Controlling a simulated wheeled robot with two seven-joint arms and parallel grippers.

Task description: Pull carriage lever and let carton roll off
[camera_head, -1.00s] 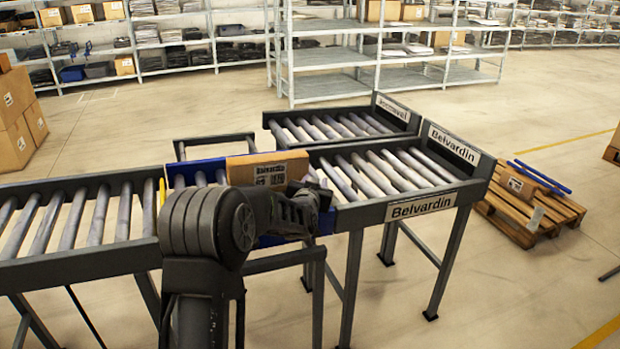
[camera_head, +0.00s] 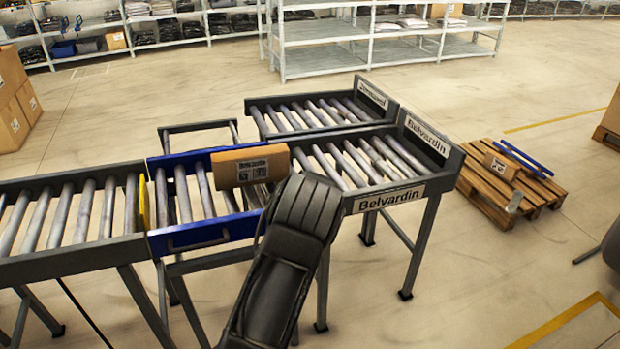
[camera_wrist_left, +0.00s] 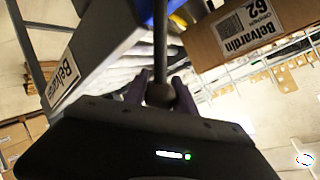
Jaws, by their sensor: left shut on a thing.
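The blue-sided roller carriage (camera_head: 205,232) sits between the grey infeed conveyor and the Belvardin lane. A brown carton (camera_head: 236,170) with a printed label is at the carriage's right end, beside the lane's first rollers. The carton also shows at upper right in the left wrist view (camera_wrist_left: 240,32), labelled Belvardin. In that view my left gripper (camera_wrist_left: 160,90) is shut around a dark lever (camera_wrist_left: 160,45), at its ball knob. In the head view my left arm hides the left gripper and lever. My right gripper is out of view.
The Belvardin lane (camera_head: 407,193) has bare rollers and an end wall. A second roller lane (camera_head: 262,104) lies behind it. The infeed conveyor (camera_head: 60,262) is empty. A yellow bar (camera_head: 144,205) stands at the carriage's left edge. A wooden pallet (camera_head: 480,200) with a small carton stands right.

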